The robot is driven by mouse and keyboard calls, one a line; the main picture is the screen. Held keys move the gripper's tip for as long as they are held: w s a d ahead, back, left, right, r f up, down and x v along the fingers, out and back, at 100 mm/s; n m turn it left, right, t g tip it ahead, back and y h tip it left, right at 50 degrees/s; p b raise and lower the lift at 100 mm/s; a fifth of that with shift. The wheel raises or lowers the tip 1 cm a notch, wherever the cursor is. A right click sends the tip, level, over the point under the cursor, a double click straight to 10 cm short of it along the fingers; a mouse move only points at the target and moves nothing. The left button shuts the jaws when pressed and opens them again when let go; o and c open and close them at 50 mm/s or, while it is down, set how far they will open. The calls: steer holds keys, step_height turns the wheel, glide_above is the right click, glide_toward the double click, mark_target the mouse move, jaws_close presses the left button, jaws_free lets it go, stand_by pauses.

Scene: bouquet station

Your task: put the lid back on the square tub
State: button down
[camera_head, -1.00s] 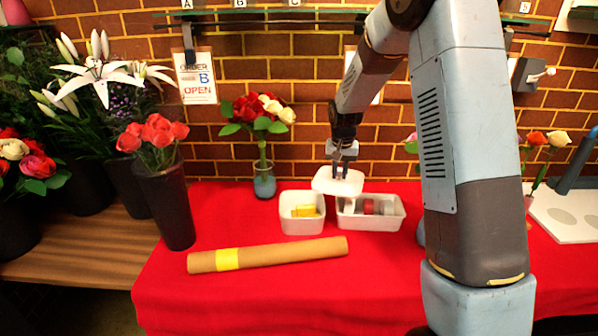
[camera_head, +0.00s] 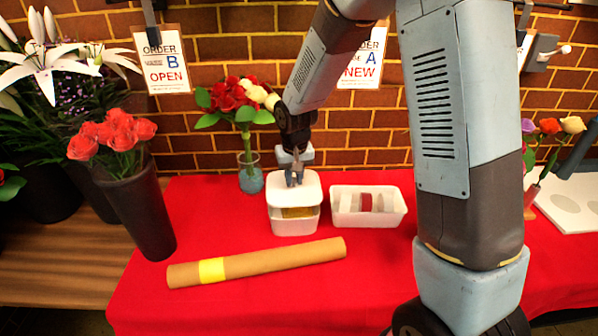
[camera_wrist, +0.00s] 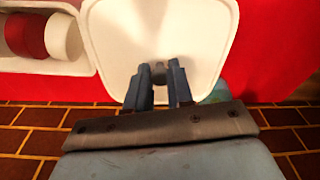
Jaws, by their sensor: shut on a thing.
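The white lid (camera_head: 294,187) is over the square tub (camera_head: 294,226), a white tub with something yellow inside. A gap shows at the tub's front between lid and rim, with the yellow visible in it. My gripper (camera_head: 294,180) is shut on the knob in the lid's middle, above the tub. In the wrist view the lid (camera_wrist: 160,30) fills the upper middle, and my gripper's fingers (camera_wrist: 160,82) are around its grey knob. The tub is hidden beneath the lid there.
A white rectangular tub (camera_head: 367,219) with red and white rolls stands close to the right. A cardboard tube (camera_head: 270,261) with a yellow band lies in front. A glass vase (camera_head: 250,180) with roses stands behind left. Red cloth (camera_head: 240,307) is clear in front.

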mark_target(294, 188)
steer(key=shift+a+f, duration=0.1)
steer(key=shift+f, duration=2)
steer(key=shift+s+f, duration=0.1)
steer(key=shift+s, duration=0.05)
stand_by(0.8)
steer(key=shift+c, duration=2.2)
jaws_free()
steer(key=shift+r, duration=3.55)
jaws_close()
